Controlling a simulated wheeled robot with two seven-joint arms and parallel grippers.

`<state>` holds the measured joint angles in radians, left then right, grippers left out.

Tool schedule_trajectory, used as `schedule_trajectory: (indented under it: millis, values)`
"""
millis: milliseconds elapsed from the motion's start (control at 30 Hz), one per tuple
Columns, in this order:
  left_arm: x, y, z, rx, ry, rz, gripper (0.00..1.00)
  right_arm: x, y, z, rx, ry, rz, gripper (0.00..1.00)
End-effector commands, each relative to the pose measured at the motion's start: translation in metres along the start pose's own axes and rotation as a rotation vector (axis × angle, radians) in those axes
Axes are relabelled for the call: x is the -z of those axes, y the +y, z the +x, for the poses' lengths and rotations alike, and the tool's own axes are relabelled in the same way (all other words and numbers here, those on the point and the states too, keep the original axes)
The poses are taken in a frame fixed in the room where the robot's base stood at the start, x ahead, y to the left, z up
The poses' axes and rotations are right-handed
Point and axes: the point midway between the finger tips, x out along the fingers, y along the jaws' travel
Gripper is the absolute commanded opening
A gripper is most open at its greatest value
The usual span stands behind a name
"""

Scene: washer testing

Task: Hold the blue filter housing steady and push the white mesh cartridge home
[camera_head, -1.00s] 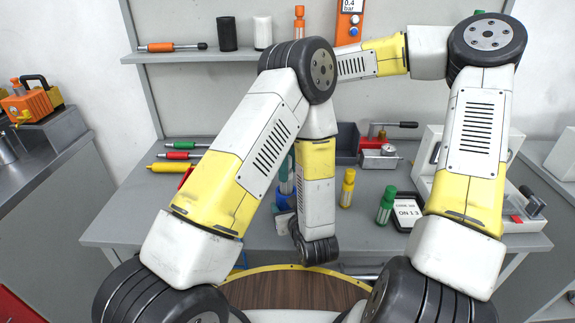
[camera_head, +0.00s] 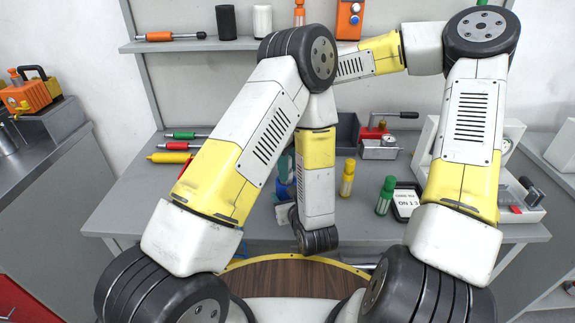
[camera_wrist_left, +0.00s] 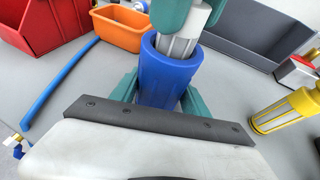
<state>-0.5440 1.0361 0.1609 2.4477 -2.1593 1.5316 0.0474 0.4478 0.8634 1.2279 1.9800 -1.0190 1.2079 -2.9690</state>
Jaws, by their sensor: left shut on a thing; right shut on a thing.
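The blue filter housing (camera_wrist_left: 168,75) stands upright in the left wrist view, between the teal fingers of my left gripper (camera_wrist_left: 160,100), which is shut on it. The white mesh cartridge (camera_wrist_left: 180,46) sits partly inside the housing's open top, with its upper part showing above the rim. My right gripper (camera_wrist_left: 188,14) is shut on the cartridge from above. In the head view my left arm covers most of this. Only a bit of the blue housing (camera_head: 283,190) and teal of my right gripper (camera_head: 287,164) show at the arm's edge.
A red bin (camera_wrist_left: 45,25), an orange bin (camera_wrist_left: 122,28) and a grey bin (camera_wrist_left: 255,35) lie behind. A blue tube (camera_wrist_left: 58,85) lies to the left.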

Motion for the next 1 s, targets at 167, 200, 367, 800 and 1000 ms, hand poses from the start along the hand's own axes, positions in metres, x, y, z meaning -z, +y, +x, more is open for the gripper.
schedule_trajectory:
  millis: [167, 200, 367, 800, 1000]
  values:
    - [-0.001, 0.000, 0.000, 0.000, -0.003, -0.001, 0.00, 0.000, 0.000, 0.000, 0.000, 0.000, 0.000, 0.00]
    - [-0.001, 0.000, 0.000, 0.000, -0.002, -0.001, 0.00, 0.000, 0.000, 0.000, 0.000, 0.000, 0.000, 0.00]
    - [-0.001, 0.000, 0.000, 0.000, -0.003, -0.001, 0.00, 0.000, 0.000, 0.001, 0.000, 0.000, 0.000, 0.00]
    - [-0.001, 0.000, 0.000, 0.000, -0.003, -0.001, 0.00, 0.000, 0.000, 0.014, 0.000, 0.000, -0.001, 0.00]
    - [-0.001, 0.000, 0.000, 0.000, -0.003, -0.001, 0.00, 0.000, 0.000, 0.018, 0.000, 0.000, -0.001, 0.45]
